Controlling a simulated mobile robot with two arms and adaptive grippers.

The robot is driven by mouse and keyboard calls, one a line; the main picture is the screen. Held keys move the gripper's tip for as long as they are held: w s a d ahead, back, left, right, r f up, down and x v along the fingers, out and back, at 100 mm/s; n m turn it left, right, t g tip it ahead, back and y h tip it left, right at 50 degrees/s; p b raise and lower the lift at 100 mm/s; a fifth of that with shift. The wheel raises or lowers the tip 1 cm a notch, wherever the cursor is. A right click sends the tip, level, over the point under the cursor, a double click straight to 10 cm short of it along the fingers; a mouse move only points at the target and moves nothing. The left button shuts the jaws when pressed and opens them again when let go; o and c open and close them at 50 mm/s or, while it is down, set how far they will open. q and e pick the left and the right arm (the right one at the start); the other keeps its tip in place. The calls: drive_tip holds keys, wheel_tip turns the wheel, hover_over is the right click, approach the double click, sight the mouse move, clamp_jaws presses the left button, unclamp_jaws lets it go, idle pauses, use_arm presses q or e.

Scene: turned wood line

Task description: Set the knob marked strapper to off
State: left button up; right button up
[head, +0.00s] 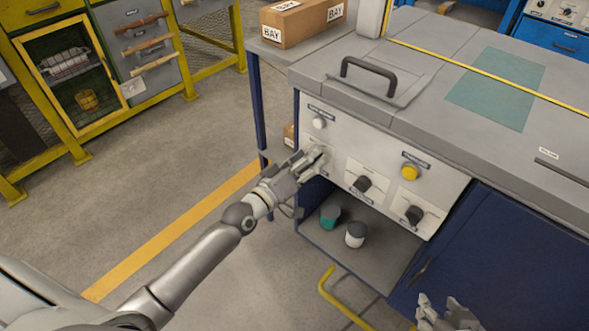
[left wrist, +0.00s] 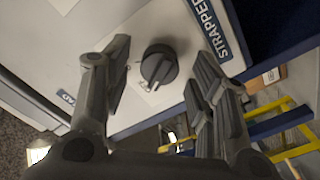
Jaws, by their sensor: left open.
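The dark round strapper knob (left wrist: 159,66) sits on the pale panel in the left wrist view, beside a blue label reading STRAPPER (left wrist: 210,28). A small pale mark shows at its lower edge; I cannot read its setting. My left gripper (head: 314,160) is at the left part of the cabinet's front panel and hides this knob in the head view. In the left wrist view its open fingers (left wrist: 162,62) stand on either side of the knob, with gaps visible. My right gripper (head: 447,314) is at the bottom edge, away from the panel; its finger opening is unclear.
The panel also has a white button (head: 319,122), a yellow button (head: 410,172) and two dark knobs (head: 362,184) (head: 413,215). A black handle (head: 372,75) is above. Below, an open shelf (head: 385,250) holds a teal cup (head: 330,216) and a white-sided one (head: 355,235).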

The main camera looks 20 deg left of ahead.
use_arm(q)
drive_tip(key=v, duration=1.1)
drive_tip(key=shift+s, duration=0.2)
